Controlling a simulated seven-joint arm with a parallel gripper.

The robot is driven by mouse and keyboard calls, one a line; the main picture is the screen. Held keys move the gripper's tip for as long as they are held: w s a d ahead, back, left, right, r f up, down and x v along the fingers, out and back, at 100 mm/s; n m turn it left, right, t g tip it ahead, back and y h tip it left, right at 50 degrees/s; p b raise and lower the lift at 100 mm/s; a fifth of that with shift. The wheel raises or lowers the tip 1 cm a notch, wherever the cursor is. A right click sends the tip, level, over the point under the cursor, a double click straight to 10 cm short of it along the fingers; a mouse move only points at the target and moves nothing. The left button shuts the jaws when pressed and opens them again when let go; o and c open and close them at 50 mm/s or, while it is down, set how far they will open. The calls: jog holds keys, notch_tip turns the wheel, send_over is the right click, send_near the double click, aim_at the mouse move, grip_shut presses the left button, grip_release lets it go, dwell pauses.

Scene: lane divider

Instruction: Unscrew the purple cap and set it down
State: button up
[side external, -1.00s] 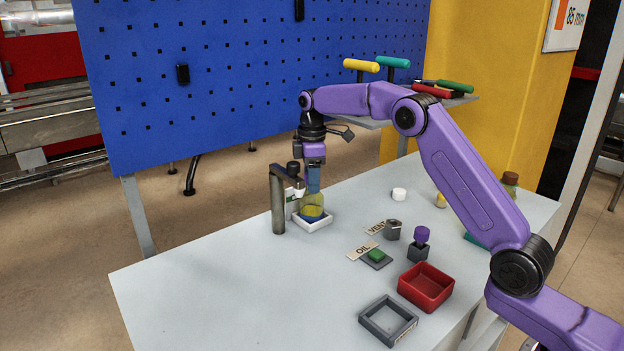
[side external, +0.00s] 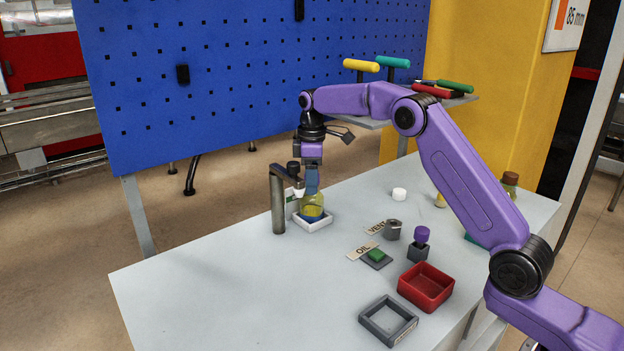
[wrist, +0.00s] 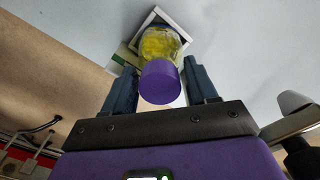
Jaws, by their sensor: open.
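A clear bottle (wrist: 160,42) with yellow contents and a purple cap (wrist: 160,83) shows in the wrist view. In the side view the bottle (side external: 312,206) stands in a white square tray (side external: 318,224); its cap is hidden behind my gripper there. My gripper (side external: 312,184) points down over the bottle. In the wrist view my gripper (wrist: 158,70) is open, with one finger on each side of the cap. A gap shows beside the cap; I cannot tell whether either finger touches it.
A grey post with an arm (side external: 279,200) stands close left of the bottle. A purple-topped piece (side external: 422,234) sits on a dark block. A red bin (side external: 426,286), a grey open frame (side external: 388,321) and a green button (side external: 376,255) are to the right. The front left table is clear.

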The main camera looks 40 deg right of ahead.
jog(key=shift+m, duration=0.7)
jog(key=shift+m, duration=0.9)
jog(key=shift+m, duration=0.9)
jog(key=shift+m, duration=0.8)
